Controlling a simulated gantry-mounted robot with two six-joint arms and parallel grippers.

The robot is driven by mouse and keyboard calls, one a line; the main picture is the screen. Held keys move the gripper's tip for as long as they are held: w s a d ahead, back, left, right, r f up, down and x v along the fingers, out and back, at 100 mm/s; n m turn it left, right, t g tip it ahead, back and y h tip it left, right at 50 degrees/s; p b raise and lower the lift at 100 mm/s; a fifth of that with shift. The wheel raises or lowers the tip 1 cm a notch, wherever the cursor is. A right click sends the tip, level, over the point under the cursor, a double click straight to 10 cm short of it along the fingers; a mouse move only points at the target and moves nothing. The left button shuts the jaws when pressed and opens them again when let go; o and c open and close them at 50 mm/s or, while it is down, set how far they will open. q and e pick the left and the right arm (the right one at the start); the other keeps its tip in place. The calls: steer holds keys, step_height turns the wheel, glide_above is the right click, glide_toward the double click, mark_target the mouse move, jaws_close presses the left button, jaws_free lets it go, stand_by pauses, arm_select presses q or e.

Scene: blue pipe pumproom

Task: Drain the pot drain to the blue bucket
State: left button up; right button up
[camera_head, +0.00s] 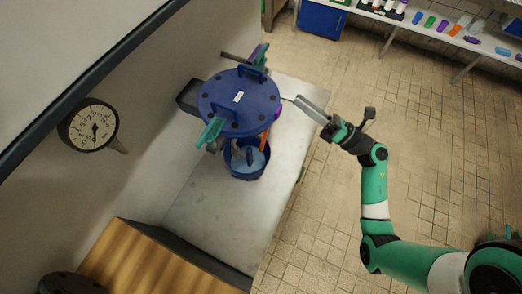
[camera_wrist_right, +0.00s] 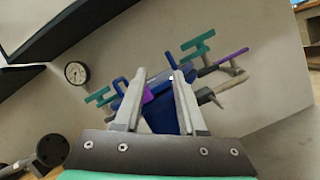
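The blue pot (camera_head: 222,100) has a round bolted lid with two blue handles and stands by the wall on a pale bench. The blue bucket (camera_head: 247,174) stands upright just below it in the head view; light blue shows inside. A grey pipe end and an orange handle (camera_head: 263,142) are between pot and bucket, partly hidden. My right gripper (camera_head: 296,101) is beside the pot's right side, fingers pointing at it. In the right wrist view the right gripper (camera_wrist_right: 160,72) is open and empty, with the blue pot (camera_wrist_right: 160,117) beyond its fingers. My left gripper is not visible.
Teal handles (camera_head: 210,132) stick out around the pot, and a purple handle (camera_wrist_right: 233,57) is on a pipe. A round gauge (camera_head: 94,128) is on the wall. A wooden top (camera_head: 150,265) adjoins the bench (camera_head: 215,220). The tiled floor is clear.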

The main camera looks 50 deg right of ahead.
mark_target(265, 139)
steer(key=s+a+f+n+g+y+b, duration=0.1)
steer(key=s+a+f+g+b, duration=0.1)
steer(key=f, duration=0.7)
steer(key=s+a+f+n+g+b, duration=0.1)
steer(key=s+f+g, duration=0.1)
steer(key=f, duration=0.7)
steer(key=b+x, duration=0.2)
steer(key=x, duration=0.9)
steer(key=shift+w+a+r+b, duration=0.15)
steer(key=shift+w+a+b, duration=0.05)
steer(key=shift+w+b, duration=0.1)
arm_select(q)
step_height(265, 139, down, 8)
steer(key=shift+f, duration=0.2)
arm_select(e)
steer(key=shift+s, duration=0.1)
steer(key=shift+c, duration=0.2)
jaws_close()
